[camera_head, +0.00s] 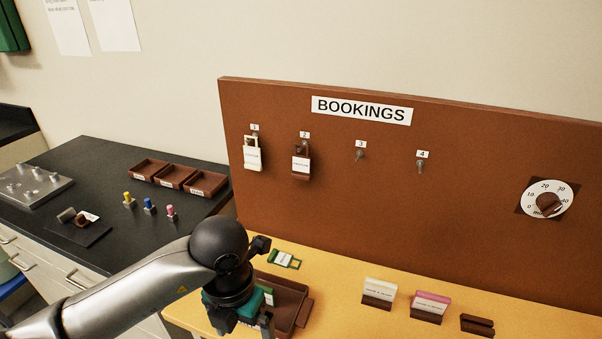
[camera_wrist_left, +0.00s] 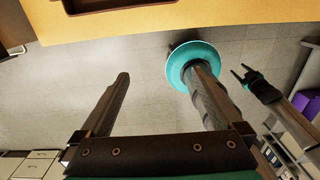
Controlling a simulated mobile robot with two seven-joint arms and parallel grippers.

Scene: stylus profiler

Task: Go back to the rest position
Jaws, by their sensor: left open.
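My left arm reaches in from the left in the head view. Its gripper (camera_head: 245,322) points down in front of the yellow table, overlapping the brown tray in the picture. The table's edge (camera_wrist_left: 110,27) lies beyond the fingertips. My right gripper (camera_wrist_left: 243,74) shows at the right of the left wrist view, its two prongs apart and empty. It is outside the head view.
A brown BOOKINGS board (camera_head: 400,200) stands behind the table, with a white tag (camera_head: 252,156) on hook 1 and a brown tag (camera_head: 301,163) on hook 2. Hooks 3 and 4 are bare. A green tag (camera_head: 284,259) lies near the brown tray (camera_head: 296,312). A black bench (camera_head: 110,210) is left.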

